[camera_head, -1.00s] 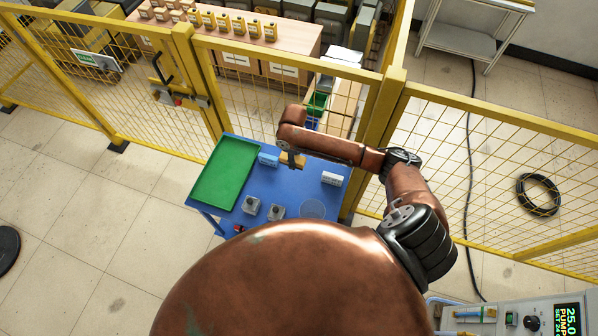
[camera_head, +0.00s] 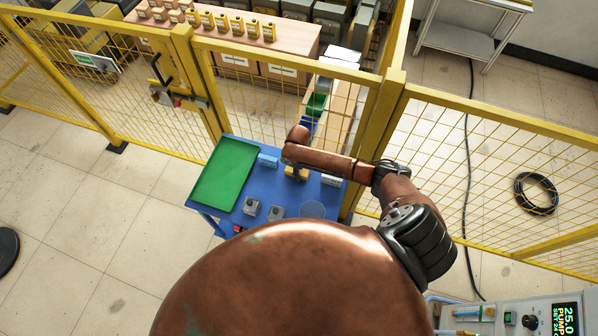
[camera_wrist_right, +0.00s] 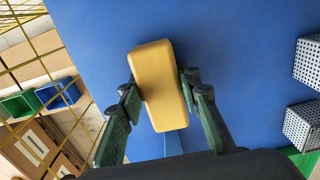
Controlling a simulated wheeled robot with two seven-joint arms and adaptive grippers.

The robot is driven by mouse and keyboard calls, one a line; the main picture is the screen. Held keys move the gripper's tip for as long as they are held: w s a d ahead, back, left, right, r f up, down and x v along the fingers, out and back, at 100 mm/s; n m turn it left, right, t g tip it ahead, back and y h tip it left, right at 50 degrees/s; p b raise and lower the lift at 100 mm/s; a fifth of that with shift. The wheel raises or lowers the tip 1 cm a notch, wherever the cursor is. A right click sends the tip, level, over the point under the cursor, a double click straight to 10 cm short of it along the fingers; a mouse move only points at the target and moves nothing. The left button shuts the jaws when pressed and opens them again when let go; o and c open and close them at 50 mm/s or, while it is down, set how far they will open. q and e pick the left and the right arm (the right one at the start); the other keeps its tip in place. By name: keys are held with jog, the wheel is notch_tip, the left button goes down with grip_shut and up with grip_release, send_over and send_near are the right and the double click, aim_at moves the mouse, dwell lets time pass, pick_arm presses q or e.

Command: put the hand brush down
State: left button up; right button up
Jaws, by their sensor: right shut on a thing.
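The hand brush (camera_wrist_right: 157,80) shows in the right wrist view as a pale wooden block. A narrow blue part shows at its lower end. My right gripper (camera_wrist_right: 162,92) is shut on the brush, one finger on each side. In the head view the brush (camera_head: 297,174) is a small yellow-brown patch below the end of my right arm, over the blue table (camera_head: 237,184). I cannot tell whether the brush touches the tabletop. My left gripper is in neither view.
A green tray (camera_head: 226,172) lies on the table's left side. A blue block (camera_head: 267,160), a white block (camera_head: 331,180), two grey perforated blocks (camera_head: 251,206) and a round disc (camera_head: 312,209) are on the table. A yellow mesh fence (camera_head: 272,105) stands right behind it.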

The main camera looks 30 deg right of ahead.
jog(key=shift+f, duration=0.2)
jog(key=o, duration=0.8)
jog(key=shift+c, duration=0.2)
jog(key=o, duration=0.4)
jog(key=shift+c, duration=0.2)
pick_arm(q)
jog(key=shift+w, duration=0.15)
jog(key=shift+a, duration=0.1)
pick_arm(e)
jog(key=shift+r, duration=0.4)
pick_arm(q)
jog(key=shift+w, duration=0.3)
pick_arm(e)
notch_tip(320, 180, up, 12)
jog(key=shift+f, duration=0.2)
